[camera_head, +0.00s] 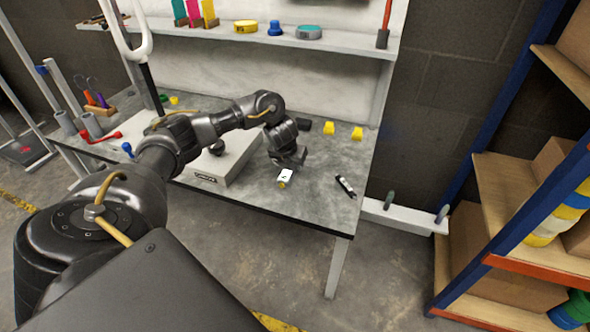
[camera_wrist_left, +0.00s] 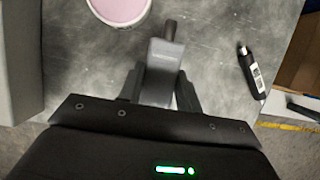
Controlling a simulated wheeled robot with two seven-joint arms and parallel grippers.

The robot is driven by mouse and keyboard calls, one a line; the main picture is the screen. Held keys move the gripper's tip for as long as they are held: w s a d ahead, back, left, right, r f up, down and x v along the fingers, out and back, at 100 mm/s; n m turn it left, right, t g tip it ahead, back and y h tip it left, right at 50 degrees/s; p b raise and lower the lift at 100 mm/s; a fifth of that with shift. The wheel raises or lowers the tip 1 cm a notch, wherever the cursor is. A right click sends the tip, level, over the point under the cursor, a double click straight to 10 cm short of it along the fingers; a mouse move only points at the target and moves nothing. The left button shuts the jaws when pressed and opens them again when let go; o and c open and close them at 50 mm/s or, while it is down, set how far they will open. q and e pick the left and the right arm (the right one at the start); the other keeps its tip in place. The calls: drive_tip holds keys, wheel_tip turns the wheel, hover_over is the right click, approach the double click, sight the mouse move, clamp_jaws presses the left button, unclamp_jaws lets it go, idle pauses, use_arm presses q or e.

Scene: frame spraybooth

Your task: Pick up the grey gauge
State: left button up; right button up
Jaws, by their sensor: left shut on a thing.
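My left gripper (camera_head: 288,159) is low over the front right part of the grey workbench. In the left wrist view its jaws (camera_wrist_left: 160,90) are shut on the grey gauge (camera_wrist_left: 164,58), a grey block with a narrower dark end pointing away from the wrist. The gauge sits between the two dark fingers; its lower part is hidden by them. In the head view I cannot clearly make out the gauge beside the gripper. I cannot tell whether it still touches the bench. My right gripper is not in view.
A black and white pen-like tool (camera_head: 345,186) lies right of the gripper, also in the wrist view (camera_wrist_left: 251,73). A pale pink disc (camera_wrist_left: 119,8) lies beyond. A light grey box (camera_head: 222,170) stands left. A small white-faced thing (camera_head: 285,175) shows below the gripper. Yellow pieces (camera_head: 329,128) lie behind.

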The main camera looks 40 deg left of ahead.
use_arm(q)
drive_tip(key=s+a+r+p, duration=0.1)
drive_tip(key=s+a+r, duration=0.3)
drive_tip(key=s+r, duration=0.4)
drive_tip(key=shift+s+p, duration=0.4)
drive_tip(key=shift+s, duration=1.6)
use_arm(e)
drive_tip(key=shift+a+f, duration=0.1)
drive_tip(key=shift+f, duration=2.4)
use_arm(q)
drive_tip(key=shift+r, duration=0.1)
